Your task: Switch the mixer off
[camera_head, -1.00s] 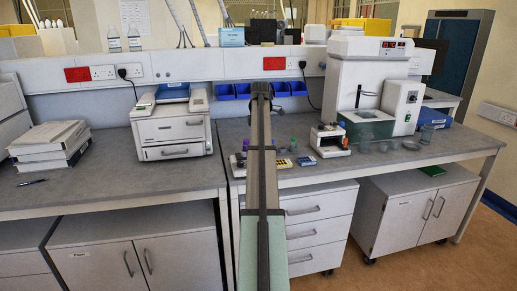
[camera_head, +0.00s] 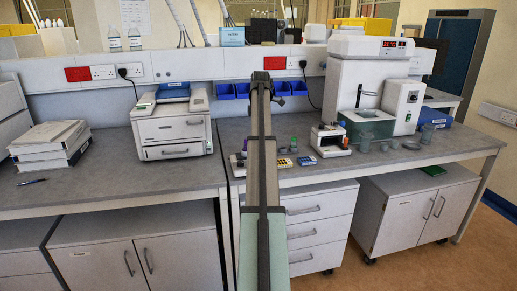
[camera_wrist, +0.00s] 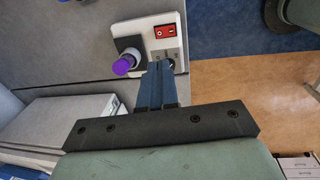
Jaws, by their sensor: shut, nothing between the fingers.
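The mixer (camera_wrist: 147,27) is a small pale box with a dark pad, near the top of the wrist view. A purple-capped tube (camera_wrist: 122,66) stands on its pad side. A red rocker switch (camera_wrist: 165,31) sits on its panel. A dial lies just below the switch, partly hidden by my fingertips. My gripper (camera_wrist: 158,66) is shut and empty, with its blue fingers together. Its tips overlap the panel's lower edge, below the switch; I cannot tell whether they touch. In the head view my arm hides the gripper.
In the head view, small items and a white instrument (camera_head: 330,139) stand right of my arm. Glassware (camera_head: 427,133) and a large white apparatus (camera_head: 352,85) are farther right. A printer-like machine (camera_head: 171,130) stands left. The bench front (camera_head: 345,172) has some clear room.

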